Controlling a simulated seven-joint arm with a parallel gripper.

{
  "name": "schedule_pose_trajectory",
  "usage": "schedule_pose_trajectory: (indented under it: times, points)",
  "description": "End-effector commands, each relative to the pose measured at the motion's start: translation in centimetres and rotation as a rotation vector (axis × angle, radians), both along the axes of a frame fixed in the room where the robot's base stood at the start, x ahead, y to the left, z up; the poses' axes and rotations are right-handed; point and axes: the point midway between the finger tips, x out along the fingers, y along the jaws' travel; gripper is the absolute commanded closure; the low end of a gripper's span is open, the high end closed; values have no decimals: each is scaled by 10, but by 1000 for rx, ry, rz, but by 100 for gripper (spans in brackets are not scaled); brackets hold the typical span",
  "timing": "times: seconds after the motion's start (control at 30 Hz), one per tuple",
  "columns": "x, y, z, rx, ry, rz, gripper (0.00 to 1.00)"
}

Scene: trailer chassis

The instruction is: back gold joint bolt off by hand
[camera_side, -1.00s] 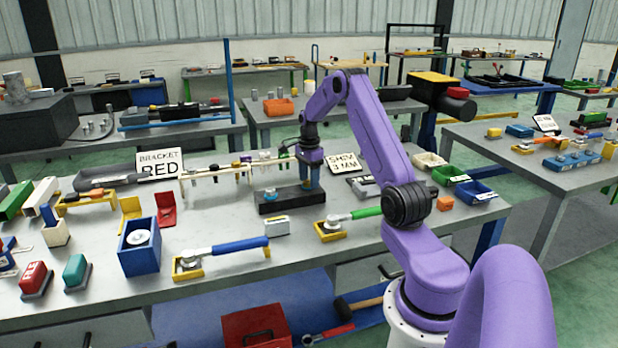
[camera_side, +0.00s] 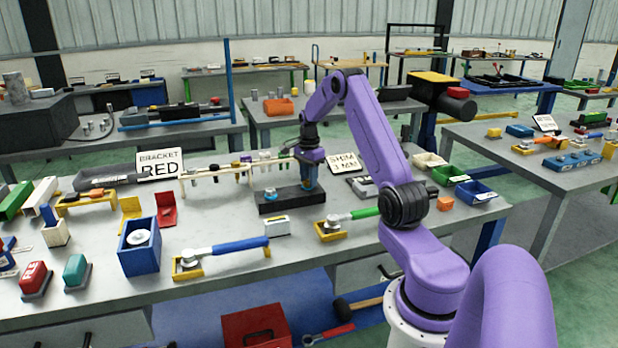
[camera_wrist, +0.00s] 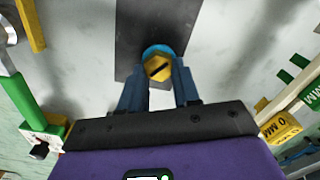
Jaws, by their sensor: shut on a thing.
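The gold joint bolt (camera_wrist: 158,68) has a hex head with a dark slot and sits between my two blue fingertips. My gripper (camera_wrist: 158,76) is shut on it. A blue round part (camera_wrist: 154,49) shows just behind the bolt, over a dark block (camera_wrist: 140,25). In the side view my gripper (camera_side: 309,185) is low at the right end of the black block (camera_side: 283,203). The bolt is hidden there by the fingers. Whether its thread is still engaged cannot be seen.
A rack with a long rail (camera_side: 225,169) stands close behind and left of my gripper. Bare bench lies left of the block.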

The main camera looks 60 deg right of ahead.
Motion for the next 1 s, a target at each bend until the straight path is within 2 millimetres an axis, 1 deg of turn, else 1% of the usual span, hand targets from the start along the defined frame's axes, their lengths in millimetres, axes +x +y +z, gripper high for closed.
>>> schedule_pose_trajectory:
  times: [1.0]
  points:
    - [5,1,-2,2,1,951,99]
